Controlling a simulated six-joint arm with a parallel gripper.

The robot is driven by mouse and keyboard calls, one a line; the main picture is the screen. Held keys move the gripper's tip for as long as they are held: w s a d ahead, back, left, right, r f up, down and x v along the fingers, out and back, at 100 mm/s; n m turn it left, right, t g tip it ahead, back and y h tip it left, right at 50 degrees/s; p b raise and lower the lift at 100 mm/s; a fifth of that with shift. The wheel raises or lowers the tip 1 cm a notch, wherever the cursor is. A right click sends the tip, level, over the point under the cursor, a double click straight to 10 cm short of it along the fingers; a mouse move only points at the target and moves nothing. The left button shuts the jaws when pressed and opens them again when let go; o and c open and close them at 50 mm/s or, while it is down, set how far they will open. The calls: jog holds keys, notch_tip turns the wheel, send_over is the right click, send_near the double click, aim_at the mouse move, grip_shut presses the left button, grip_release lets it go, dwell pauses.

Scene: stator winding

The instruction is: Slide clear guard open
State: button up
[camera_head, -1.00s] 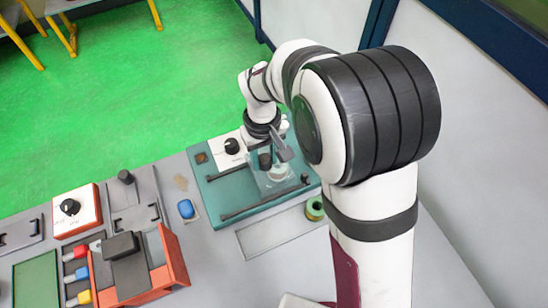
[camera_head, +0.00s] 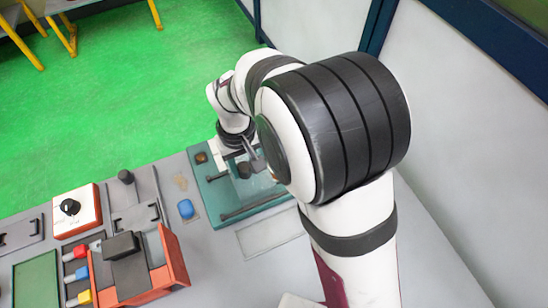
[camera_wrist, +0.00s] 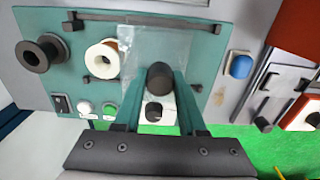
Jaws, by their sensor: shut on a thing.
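The clear guard (camera_wrist: 152,42) is a see-through panel with a dark round knob (camera_wrist: 160,78), over the teal winding station (camera_wrist: 215,70). In the wrist view, my gripper (camera_wrist: 160,82) is shut on the knob, one finger on each side. The white wire spool (camera_wrist: 103,58) is just left of the guard's left edge and looks largely uncovered. In the head view, the guard (camera_head: 246,185) is faint below my gripper (camera_head: 249,164), and my arm hides the station's right part.
A black spool (camera_wrist: 40,55) stands left of the white one. A white dial box (camera_wrist: 155,110) lies partly hidden between my fingers. A blue part (camera_head: 186,208) sits beside the station. An orange fixture (camera_head: 165,262) stands further left. Bare bench lies in front.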

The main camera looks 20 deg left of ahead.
jog(key=shift+s+a, duration=1.2)
jog(key=o, duration=0.9)
jog(key=shift+o, duration=0.2)
jog(key=shift+r, duration=3)
jog(key=w+d+r+m, duration=0.1)
jog(key=d+r+m, duration=0.3)
jog(key=d, duration=0.7)
jog(key=s+d+r+m+y, duration=0.1)
jog(key=s+d+m, duration=0.9)
jog(key=d, duration=0.6)
jog(key=s, duration=0.2)
jog(key=shift+s+d+r+m+y, duration=0.3)
jog(key=shift+s+d+y, duration=0.05)
jog(key=shift+y, duration=0.05)
